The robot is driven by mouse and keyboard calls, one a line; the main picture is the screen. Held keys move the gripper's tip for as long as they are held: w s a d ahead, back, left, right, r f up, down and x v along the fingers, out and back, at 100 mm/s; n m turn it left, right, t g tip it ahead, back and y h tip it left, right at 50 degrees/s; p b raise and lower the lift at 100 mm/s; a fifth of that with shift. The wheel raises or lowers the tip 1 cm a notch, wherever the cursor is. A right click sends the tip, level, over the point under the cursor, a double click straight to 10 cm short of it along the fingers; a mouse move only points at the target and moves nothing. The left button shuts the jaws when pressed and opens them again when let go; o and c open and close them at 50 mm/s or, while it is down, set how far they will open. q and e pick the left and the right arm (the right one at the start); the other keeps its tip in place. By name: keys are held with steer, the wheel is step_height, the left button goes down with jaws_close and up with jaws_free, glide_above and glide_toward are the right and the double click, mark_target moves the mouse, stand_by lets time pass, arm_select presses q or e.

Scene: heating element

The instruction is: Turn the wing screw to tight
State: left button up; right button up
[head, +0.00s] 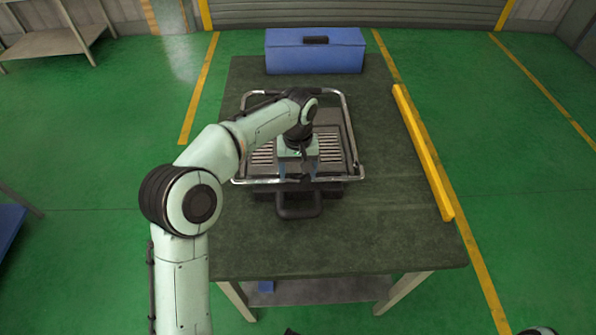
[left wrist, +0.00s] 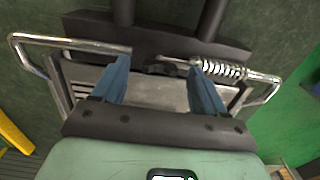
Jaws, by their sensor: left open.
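The heating device, with a chrome tube frame (head: 352,135), lies on the dark table; its frame also shows in the left wrist view (left wrist: 75,44). My left gripper (head: 299,178) is over its near edge, pointing down. In the left wrist view its two blue fingers (left wrist: 160,64) are open and apart. A small dark part (left wrist: 160,70), which looks like the wing screw, lies between the fingertips at the end of a thin rod. A coil spring (left wrist: 222,68) is on that rod's line, right of it. I cannot tell whether the fingers touch the screw. My right gripper is out of view.
A black handle (head: 300,207) sticks out toward me from the device. A blue box (head: 315,55) stands at the table's far end. A yellow bar (head: 423,150) runs along the right edge. The table's front part (head: 350,245) is clear.

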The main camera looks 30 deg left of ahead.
arm_select(q)
steer(key=shift+f, duration=0.35)
steer(key=c, duration=1.1)
steer(key=shift+o, duration=0.2)
